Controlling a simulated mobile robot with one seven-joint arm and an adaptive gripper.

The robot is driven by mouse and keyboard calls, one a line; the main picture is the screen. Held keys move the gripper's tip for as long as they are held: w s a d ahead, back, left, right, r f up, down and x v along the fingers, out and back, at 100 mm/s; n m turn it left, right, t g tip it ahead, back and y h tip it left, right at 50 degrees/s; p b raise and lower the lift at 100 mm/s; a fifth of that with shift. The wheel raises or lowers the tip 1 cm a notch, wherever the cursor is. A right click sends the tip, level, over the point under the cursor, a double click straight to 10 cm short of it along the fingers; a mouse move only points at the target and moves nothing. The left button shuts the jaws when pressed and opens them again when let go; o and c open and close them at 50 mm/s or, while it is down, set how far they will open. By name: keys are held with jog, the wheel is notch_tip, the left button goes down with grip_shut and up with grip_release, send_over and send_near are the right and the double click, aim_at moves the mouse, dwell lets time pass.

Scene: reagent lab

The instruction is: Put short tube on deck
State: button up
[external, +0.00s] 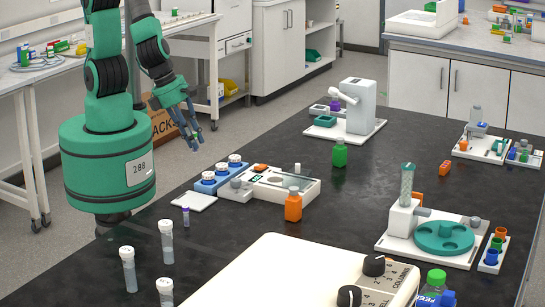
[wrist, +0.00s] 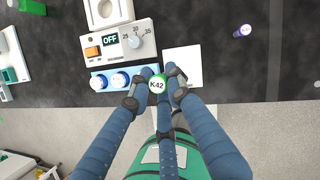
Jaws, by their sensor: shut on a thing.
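My gripper (external: 193,138) is raised over the left end of the dark bench. In the wrist view, my gripper (wrist: 158,88) is shut on a vial (wrist: 158,83) with a white cap, a green rim and the label K42. The vial's body is hidden below its cap. I cannot tell which surface is the deck.
A blue rack (external: 206,188) holds white-capped vials beside a white instrument with a dial (external: 283,192). Several clear tubes (external: 167,243) stand at the near left. An orange bottle (external: 293,205) and a green bottle (external: 340,153) stand beyond. The bench around the purple-capped tube is clear.

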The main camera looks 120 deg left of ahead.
jog(key=w+r+n+p, duration=0.25)
jog(key=w+p, duration=0.25)
jog(key=w, duration=2.5)
jog(key=w+a+f+g+p, duration=0.1)
jog(key=w+a, duration=0.2)
jog(key=w, duration=0.5)
jog(key=w+a+f+p, duration=0.1)
jog(key=w+a+f, duration=0.15)
jog(key=w, duration=0.65)
jog(key=shift+y, duration=0.3)
jog(key=shift+w+f, duration=0.1)
jog(key=shift+f, duration=2.15)
jog(key=shift+f, duration=0.15)
jog(key=shift+f, duration=3)
jog(key=shift+f+b, duration=0.35)
jog(key=shift+f, duration=1.5)
